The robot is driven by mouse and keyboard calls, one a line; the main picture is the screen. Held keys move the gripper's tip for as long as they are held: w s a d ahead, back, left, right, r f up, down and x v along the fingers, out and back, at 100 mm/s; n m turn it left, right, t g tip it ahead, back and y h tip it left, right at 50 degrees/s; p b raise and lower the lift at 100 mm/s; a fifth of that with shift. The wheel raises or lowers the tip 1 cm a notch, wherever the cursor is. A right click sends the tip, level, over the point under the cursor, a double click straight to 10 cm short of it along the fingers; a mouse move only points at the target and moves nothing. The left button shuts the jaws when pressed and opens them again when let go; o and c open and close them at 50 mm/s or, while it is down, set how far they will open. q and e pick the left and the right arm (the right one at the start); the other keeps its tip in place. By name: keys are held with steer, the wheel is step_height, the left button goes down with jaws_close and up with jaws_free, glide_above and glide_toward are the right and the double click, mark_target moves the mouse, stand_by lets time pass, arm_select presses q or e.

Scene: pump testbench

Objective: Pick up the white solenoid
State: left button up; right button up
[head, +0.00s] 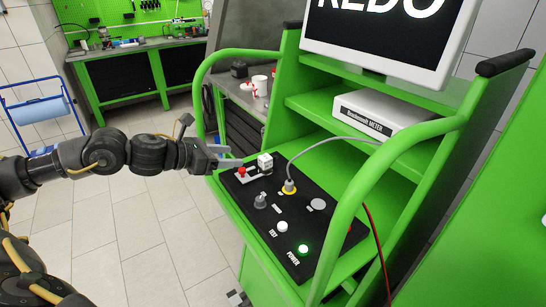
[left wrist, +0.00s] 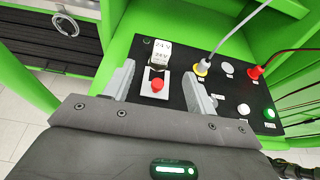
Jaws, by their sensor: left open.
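The white solenoid (head: 265,162) is a small white block standing upright at the back left of the black control panel (head: 262,218). In the left wrist view the solenoid (left wrist: 160,51) shows "24 V" labels and sits just beyond a red knob on a white plate. My left gripper (head: 243,166) reaches in from the left, low over the panel's left end. In the left wrist view its fingers (left wrist: 160,72) are spread apart, with the red knob between them and the solenoid slightly ahead of the tips. Nothing is held. My right gripper is not in view.
The red knob (head: 241,171) stands close in front of the solenoid. A grey cable plug in a yellow ring (head: 289,187) is to its right. Green rails (head: 365,190), a white meter box (head: 380,112) and a monitor (head: 390,30) surround the panel.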

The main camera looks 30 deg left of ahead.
mark_target(260, 159)
arm_select(q)
steer(key=shift+w+d+f+p, duration=0.25)
steer(key=shift+w+d+p, duration=0.5)
steer(key=shift+w+d, duration=0.1)
steer(key=x, duration=0.2)
steer(key=shift+w+a+f, duration=0.1)
steer(key=shift+w+f, duration=0.15)
steer(key=shift+w, duration=0.05)
steer(key=shift+w+f, duration=0.15)
steer(key=shift+p, duration=0.4)
steer(key=shift+w+d+p, duration=0.25)
steer(key=shift+d+p, duration=0.15)
steer(key=x, duration=0.2)
steer(key=p+x, duration=0.1)
steer(key=x, duration=0.1)
steer(key=shift+s+f, duration=0.1)
steer(key=shift+f, duration=0.25)
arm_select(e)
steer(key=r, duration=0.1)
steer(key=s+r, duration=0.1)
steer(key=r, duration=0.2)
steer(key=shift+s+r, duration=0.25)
